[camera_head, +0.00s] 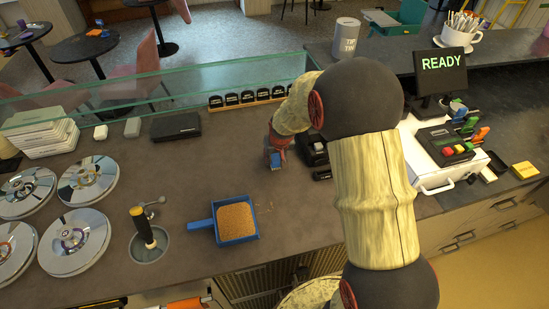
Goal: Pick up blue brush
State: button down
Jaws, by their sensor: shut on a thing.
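My gripper (277,150) is in the middle of the counter, partly hidden behind my own arm. It is shut on the blue brush (275,161), which shows as a small blue block at the fingertips, near the counter top. I cannot tell whether the brush touches the counter. A blue dustpan (229,239) heaped with tan crumbs lies nearer and to the left, apart from my gripper. Its handle points left.
Round metal well lids (75,240) fill the left. A scoop with a yellow-and-black handle stands in a round well (148,247). A glass guard (170,87) and a row of black labels (246,98) run behind. A READY screen (441,70) and till (446,146) stand right.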

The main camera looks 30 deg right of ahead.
aim_at(275, 156)
jog(key=shift+w+r, duration=0.1)
jog(key=shift+r, duration=0.35)
notch_tip(275, 156, up, 2)
jog(key=shift+r, duration=0.2)
jog(key=s+a+r+p, duration=0.1)
jog(key=s+a+r, duration=0.1)
jog(key=s+r, duration=0.7)
jog(key=shift+s+a+r+p, duration=0.2)
jog(key=shift+s+a+p, duration=0.2)
jog(key=shift+s, duration=2.05)
jog(key=c, duration=1.9)
grip_release()
jog(key=c, duration=0.4)
jog(key=shift+c, duration=0.5)
